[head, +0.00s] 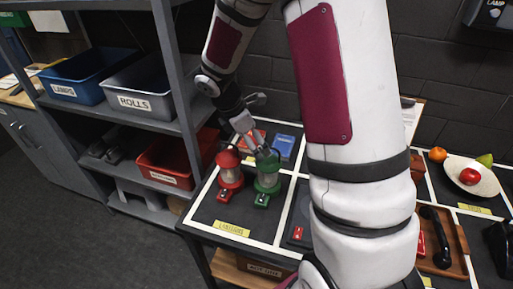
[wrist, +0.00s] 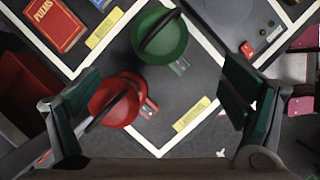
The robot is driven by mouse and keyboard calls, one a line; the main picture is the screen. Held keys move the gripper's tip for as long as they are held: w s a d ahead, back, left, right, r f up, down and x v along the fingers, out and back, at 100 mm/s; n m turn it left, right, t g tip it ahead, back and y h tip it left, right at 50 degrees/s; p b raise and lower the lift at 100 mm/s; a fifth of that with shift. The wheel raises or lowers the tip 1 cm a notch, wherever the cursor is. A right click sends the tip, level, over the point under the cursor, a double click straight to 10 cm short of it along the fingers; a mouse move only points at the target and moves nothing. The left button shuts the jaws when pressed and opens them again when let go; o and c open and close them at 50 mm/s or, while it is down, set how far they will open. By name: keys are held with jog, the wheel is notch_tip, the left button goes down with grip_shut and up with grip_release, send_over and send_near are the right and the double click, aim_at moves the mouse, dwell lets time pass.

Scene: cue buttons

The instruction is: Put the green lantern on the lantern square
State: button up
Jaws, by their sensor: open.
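The green lantern (head: 266,178) stands upright on the dark lantern square (head: 205,207), which has white edges and a yellow label. It also shows from above in the wrist view (wrist: 162,36). A red lantern (head: 229,175) stands to its left on the same square and shows in the wrist view (wrist: 118,100). My gripper (head: 255,148) is over the lanterns, near the green one's top. In the wrist view my gripper (wrist: 162,102) is open with nothing held. The red lantern lies nearer the left finger; the green lantern is beyond the fingertips, towards the top.
Red and blue books (head: 283,147) lie behind the lanterns. A shelf with bins (head: 140,92) stands close on the left. At right are a fruit bowl (head: 471,177) and a wooden tray with a black handset (head: 437,240). My arm hides the table's middle.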

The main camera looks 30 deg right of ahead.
jog(key=s+a+r+m+t+y, duration=0.1)
jog(key=s+a+r+m, duration=0.25)
jog(key=r, duration=0.35)
jog(key=s+a+r+m+t, duration=0.1)
jog(key=s+a+r+m, duration=0.1)
jog(key=s+r+m, duration=0.35)
jog(key=s+a+r+m+t+y, duration=0.3)
jog(key=s+a+r+m, duration=0.4)
jog(key=s, duration=0.4)
notch_tip(320, 180, up, 3)
jog(key=shift+s+a+f+m+t+y, duration=0.2)
jog(key=shift+s+a+m+t+y, duration=0.1)
jog(key=shift+a+t, duration=0.3)
